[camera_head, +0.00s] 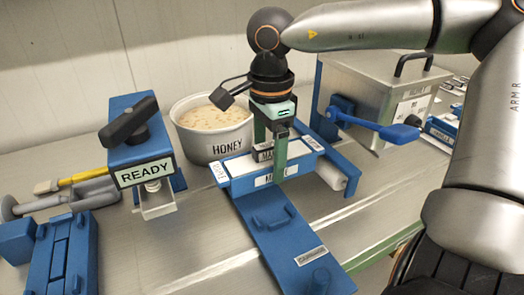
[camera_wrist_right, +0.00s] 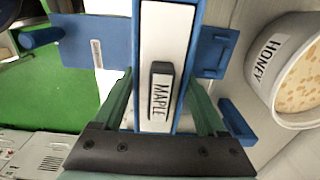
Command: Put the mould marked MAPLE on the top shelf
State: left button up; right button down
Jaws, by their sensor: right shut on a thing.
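The MAPLE mould (camera_wrist_right: 170,40) is a long blue tray with a white top and a dark block marked MAPLE on it. It also shows in the head view (camera_head: 241,168), at the middle, over a blue plate (camera_head: 272,225) with a small handle. My right gripper (camera_head: 268,163) points down over the mould, one green finger on each side of it, and is shut on it. In the right wrist view my gripper (camera_wrist_right: 160,105) has the MAPLE block between its fingers. I cannot tell whether the mould touches the plate. My left gripper and any shelf are out of view.
A white HONEY tub (camera_head: 212,135) stands just behind and left of the mould. A blue READY station (camera_head: 135,140) with a black handle stands at left. A metal box (camera_head: 375,90) with a blue lever (camera_head: 385,128) stands at right. Bare bench (camera_head: 185,245) lies in front.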

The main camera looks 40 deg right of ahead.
jog(key=s+a+b, duration=0.1)
jog(key=s+a, duration=0.1)
jog(key=s, duration=0.5)
jog(key=shift+s+a, duration=0.25)
jog(key=shift+s, duration=0.15)
jog(key=shift+s+a+b, duration=0.25)
jog(key=shift+s+a, duration=0.05)
jog(key=shift+s, duration=0.65)
jog(key=shift+s+a+b, duration=0.2)
jog(key=shift+s+a, duration=0.1)
jog(key=shift+s, duration=0.65)
jog(key=s+a+b, duration=0.2)
jog(key=s+b, duration=0.1)
jog(key=s, duration=0.5)
jog(key=shift+s+a+b, duration=0.3)
jog(key=shift+a, duration=0.05)
